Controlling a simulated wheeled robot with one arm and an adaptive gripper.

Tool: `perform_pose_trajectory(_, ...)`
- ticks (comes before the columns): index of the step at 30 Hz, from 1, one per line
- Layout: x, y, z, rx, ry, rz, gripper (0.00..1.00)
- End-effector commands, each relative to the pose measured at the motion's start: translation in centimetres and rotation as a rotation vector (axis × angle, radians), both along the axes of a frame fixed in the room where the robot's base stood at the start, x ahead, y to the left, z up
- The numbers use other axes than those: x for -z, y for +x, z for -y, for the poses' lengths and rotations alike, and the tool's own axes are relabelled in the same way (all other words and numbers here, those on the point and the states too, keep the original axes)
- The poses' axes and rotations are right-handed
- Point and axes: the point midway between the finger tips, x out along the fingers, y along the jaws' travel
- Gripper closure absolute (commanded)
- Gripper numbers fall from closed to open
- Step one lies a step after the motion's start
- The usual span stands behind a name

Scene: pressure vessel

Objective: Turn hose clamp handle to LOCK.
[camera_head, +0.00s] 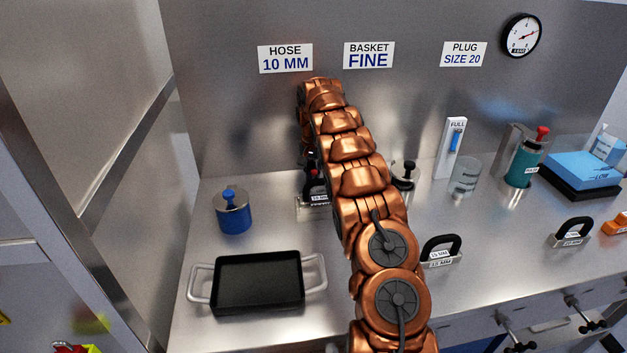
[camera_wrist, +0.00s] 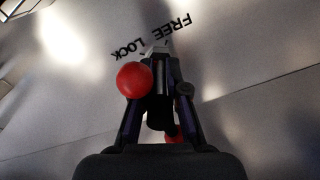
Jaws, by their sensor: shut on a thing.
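In the wrist view my gripper (camera_wrist: 160,68) is shut on the hose clamp handle (camera_wrist: 160,95), a dark part between the two fingers. A red ball knob (camera_wrist: 134,80) overlaps the left finger. A second red piece shows partly, low between the fingers. Past the fingertips the metal surface carries the words LOCK (camera_wrist: 128,47), at left, and FREE (camera_wrist: 172,27), at right, both upside down. A small pale tip at the fingertips lies between the two words. In the head view my arm hides most of the clamp and the grip.
A black tray (camera_head: 258,281) and a blue weight (camera_head: 233,211) stand left of my arm. A tagged black handle (camera_head: 440,250), a clear beaker (camera_head: 465,176) and a teal canister (camera_head: 524,163) stand to the right. The steel back wall (camera_head: 235,120) is close behind.

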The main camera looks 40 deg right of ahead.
Motion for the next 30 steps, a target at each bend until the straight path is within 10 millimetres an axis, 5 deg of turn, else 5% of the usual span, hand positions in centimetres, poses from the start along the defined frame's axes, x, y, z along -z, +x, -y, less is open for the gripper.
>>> perform_pose_trajectory(14,0.04,-0.17,0.18,-0.054,-0.002,-0.005,1.0)
perform_pose_trajectory(15,0.04,-0.17,0.18,-0.054,-0.001,-0.004,0.83)
perform_pose_trajectory(21,0.03,-0.09,0.05,-0.056,0.0,-0.004,0.62)
perform_pose_trajectory(30,-0.03,-0.03,-0.02,-0.057,-0.001,-0.002,0.61)
